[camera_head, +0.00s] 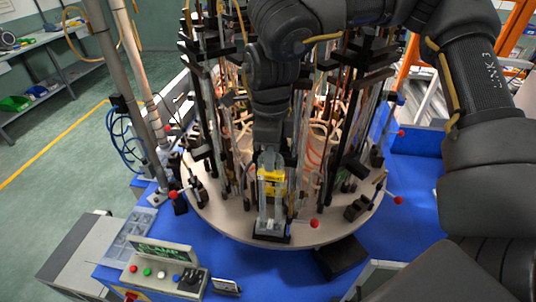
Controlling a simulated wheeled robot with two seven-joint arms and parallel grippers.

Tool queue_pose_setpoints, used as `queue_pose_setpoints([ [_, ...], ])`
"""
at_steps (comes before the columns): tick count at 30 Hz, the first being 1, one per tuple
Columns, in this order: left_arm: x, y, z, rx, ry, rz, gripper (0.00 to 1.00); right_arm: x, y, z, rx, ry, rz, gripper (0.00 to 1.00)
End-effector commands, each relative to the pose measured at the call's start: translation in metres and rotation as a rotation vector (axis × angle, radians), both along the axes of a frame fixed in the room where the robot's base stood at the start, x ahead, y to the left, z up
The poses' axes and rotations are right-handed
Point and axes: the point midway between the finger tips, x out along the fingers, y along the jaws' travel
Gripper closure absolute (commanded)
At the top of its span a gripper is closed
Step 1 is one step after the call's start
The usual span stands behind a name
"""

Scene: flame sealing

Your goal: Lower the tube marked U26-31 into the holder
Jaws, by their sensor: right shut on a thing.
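My right gripper (271,172) hangs fingers-down at the front edge of the round carousel plate (225,222). It is shut on a narrow, clear upright tube, which is mostly hidden by the fingers and the parts around it. Yellow pieces show at the fingertips. No marking U26-31 can be read. Directly below is a holder with a black base (272,237), standing on the plate's front rim. Whether the tube's lower end is inside the holder or just above it cannot be told. My left gripper is not in view.
Several tall rods, clamps and glass tubes crowd the carousel behind and beside the gripper. Red-knobbed levers (314,224) stick out around its rim. A control panel (160,269) with coloured buttons stands at the front left. The blue table top (255,270) is partly clear in front.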

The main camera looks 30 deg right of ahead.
Motion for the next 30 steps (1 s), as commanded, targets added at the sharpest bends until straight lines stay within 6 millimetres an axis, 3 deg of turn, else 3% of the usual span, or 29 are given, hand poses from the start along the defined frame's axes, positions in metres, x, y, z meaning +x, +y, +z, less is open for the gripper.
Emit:
queue_pose_setpoints([
  [30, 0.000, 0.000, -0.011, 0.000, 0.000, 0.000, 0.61, 0.000, 0.000, -0.016, 0.000, 0.000, 0.000, 1.00],
])
